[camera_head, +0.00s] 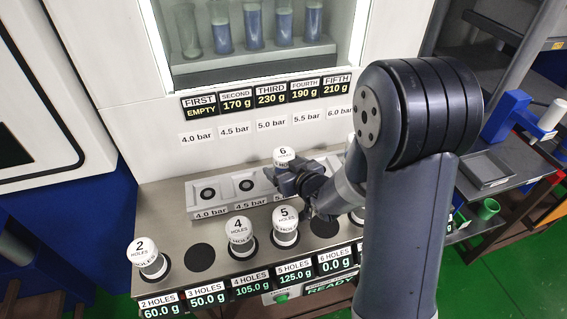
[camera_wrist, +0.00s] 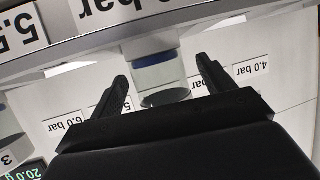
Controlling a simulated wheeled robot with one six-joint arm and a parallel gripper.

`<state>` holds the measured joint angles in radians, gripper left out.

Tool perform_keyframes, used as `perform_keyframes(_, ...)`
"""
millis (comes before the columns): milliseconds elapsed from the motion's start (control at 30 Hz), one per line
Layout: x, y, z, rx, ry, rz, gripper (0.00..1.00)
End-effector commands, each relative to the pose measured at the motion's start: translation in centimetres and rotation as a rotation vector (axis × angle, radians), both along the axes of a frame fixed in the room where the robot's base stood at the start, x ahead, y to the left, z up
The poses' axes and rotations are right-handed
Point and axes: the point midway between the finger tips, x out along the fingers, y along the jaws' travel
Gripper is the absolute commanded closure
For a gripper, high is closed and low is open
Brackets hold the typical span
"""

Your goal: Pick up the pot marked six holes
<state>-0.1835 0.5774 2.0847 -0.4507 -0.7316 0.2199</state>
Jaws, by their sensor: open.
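The pot marked six holes (camera_head: 284,155) has a white cap with a 6. It stands on the grey pressure rack (camera_head: 222,208), around the 5.0 bar place, and my gripper hides its lower part. My gripper (camera_head: 288,180) is open at this pot. In the wrist view the two fingers (camera_wrist: 161,74) lie apart, one on each side of a clear pot with a blue band (camera_wrist: 158,80). I cannot tell whether either finger touches it. No number shows on the pot in that view.
Pots marked 2 (camera_head: 146,256), 4 (camera_head: 240,236) and 5 (camera_head: 285,227) stand on the front bench. The 3 holes place (camera_head: 200,257) is empty. A pot marked 3 (camera_wrist: 10,145) shows at the wrist view's left edge. A white wall with bar labels rises behind the rack.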

Motion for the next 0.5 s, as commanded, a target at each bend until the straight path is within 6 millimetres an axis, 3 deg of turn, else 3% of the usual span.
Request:
perform_keyframes(367, 0.83, 0.49, -0.42, -0.001, 0.0, 0.0, 0.23)
perform_keyframes(500, 0.82, 0.49, -0.42, -0.001, 0.0, 0.0, 0.32)
